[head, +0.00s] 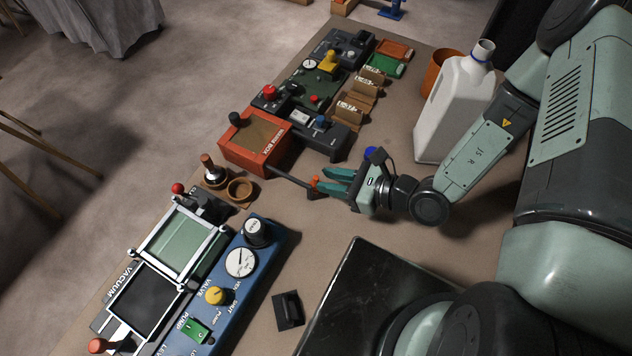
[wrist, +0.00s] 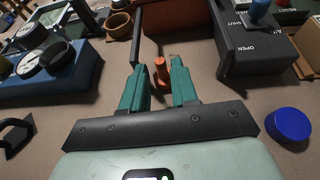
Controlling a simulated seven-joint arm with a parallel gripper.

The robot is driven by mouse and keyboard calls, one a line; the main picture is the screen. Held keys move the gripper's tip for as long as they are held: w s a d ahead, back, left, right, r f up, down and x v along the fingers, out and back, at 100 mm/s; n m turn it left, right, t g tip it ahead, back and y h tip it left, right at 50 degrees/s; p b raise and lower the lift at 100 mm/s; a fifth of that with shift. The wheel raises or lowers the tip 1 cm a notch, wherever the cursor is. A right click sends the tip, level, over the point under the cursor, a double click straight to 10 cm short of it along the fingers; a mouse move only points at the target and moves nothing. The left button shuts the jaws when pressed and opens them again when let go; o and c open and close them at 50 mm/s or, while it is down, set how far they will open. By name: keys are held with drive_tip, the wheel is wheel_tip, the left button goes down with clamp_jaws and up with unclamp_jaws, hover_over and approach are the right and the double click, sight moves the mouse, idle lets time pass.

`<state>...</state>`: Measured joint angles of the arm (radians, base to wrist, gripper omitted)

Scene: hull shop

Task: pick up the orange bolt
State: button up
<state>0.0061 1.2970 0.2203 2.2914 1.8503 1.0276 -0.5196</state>
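The orange bolt (head: 315,182) is a small upright piece on the brown bench top, right of the red box. It also shows in the wrist view (wrist: 161,72), in line with the gap between my fingertips. My gripper (head: 323,179) is open, with two teal fingers pointing toward the red box. In the wrist view my gripper (wrist: 160,80) has one fingertip on each side of the bolt, with visible space between. I cannot tell whether either finger touches it. The bolt's lower end is partly hidden by a finger in the head view.
A red box (head: 252,146) with a dark bar sticking out stands just beyond the bolt. A dark valve box (wrist: 250,50) is close on the right. A blue cap (wrist: 288,124) lies beside my gripper. A white jug (head: 455,105) stands behind my arm. Blue panel (head: 262,262) stands front left.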

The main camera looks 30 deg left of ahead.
drive_tip(key=shift+x, duration=1.05)
clamp_jaws()
